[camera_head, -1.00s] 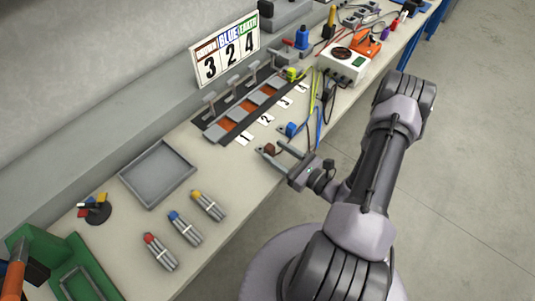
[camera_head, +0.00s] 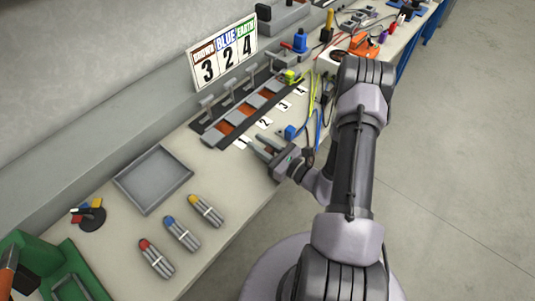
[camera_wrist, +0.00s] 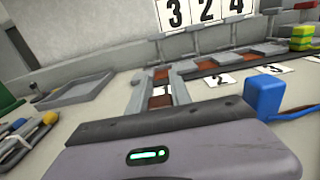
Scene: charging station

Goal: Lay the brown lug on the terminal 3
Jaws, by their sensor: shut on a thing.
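My gripper (camera_head: 272,151) is shut on the brown lug (camera_wrist: 160,101), which shows between its two fingers in the wrist view. In the head view the lug is hardly visible. The gripper is over the front of the bench, in front of the card numbered 1 (camera_head: 243,142). Terminal 3 (camera_head: 266,91) is in the dark terminal strip, behind the card numbered 3 (camera_head: 284,105), farther along the bench to the right. The lug is apart from it. Card 3 also shows at the right in the wrist view (camera_wrist: 272,68).
A blue lug (camera_wrist: 265,98) on a blue cable stands just right of my gripper. A green-yellow lug (camera_head: 290,76) is at the strip's far end. Raised clamp levers (camera_head: 228,86) stand along the strip. A sign (camera_head: 223,52) reads brown 3, blue 2, earth 4. A grey tray (camera_head: 153,178) is empty.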

